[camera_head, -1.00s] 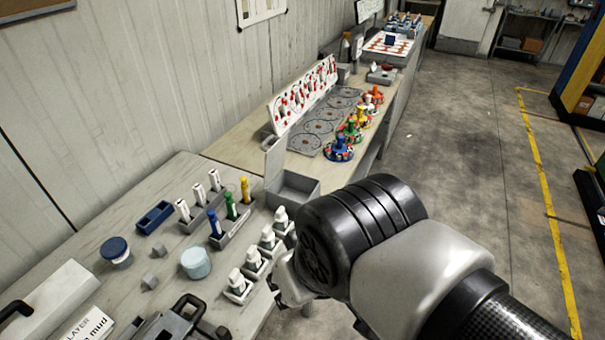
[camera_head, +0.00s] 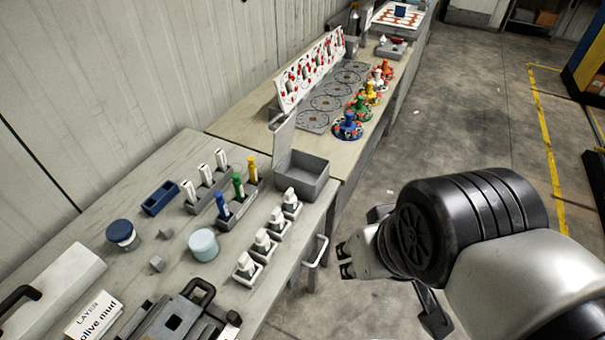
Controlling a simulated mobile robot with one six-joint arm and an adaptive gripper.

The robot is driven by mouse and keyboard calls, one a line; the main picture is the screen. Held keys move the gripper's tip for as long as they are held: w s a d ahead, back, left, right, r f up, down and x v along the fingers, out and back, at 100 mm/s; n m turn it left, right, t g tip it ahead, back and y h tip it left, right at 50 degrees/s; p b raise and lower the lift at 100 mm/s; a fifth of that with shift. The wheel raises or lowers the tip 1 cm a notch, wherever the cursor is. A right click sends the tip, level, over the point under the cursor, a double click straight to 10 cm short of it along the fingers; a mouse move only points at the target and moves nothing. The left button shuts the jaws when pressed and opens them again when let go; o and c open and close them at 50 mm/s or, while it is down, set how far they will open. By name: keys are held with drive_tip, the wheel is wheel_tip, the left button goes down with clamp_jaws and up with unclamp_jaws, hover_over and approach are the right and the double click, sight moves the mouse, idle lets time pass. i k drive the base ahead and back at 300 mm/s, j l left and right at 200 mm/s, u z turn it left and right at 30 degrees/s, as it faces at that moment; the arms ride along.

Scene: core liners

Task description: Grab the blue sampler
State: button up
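A blue upright stick (camera_head: 222,205), likely the blue sampler, stands in a grey rack (camera_head: 237,209) on the near bench, beside a green stick (camera_head: 238,186) and a yellow stick (camera_head: 252,170). A blue knobbed piece on a round base (camera_head: 347,126) stands on the far bench; I cannot tell whether it is also called a sampler. My gripper (camera_head: 345,259) is off the bench's right edge, over the floor, well right of the blue stick. Its small fingertips look apart, with nothing between them.
White-capped items (camera_head: 262,241) in small holders line the bench's right edge, between my gripper and the rack. An open grey box (camera_head: 303,174) stands behind them.

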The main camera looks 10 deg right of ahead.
sight(222, 206)
drive_tip(key=i, duration=0.45)
drive_tip(key=i+u, duration=0.1)
drive_tip(key=u, duration=0.35)
drive_tip(key=i+u, duration=0.1)
drive_tip(key=u, duration=0.3)
drive_tip(key=l+u, duration=0.1)
drive_tip(key=u, duration=1.25)
drive_tip(key=i+l, duration=0.05)
drive_tip(key=l, duration=0.05)
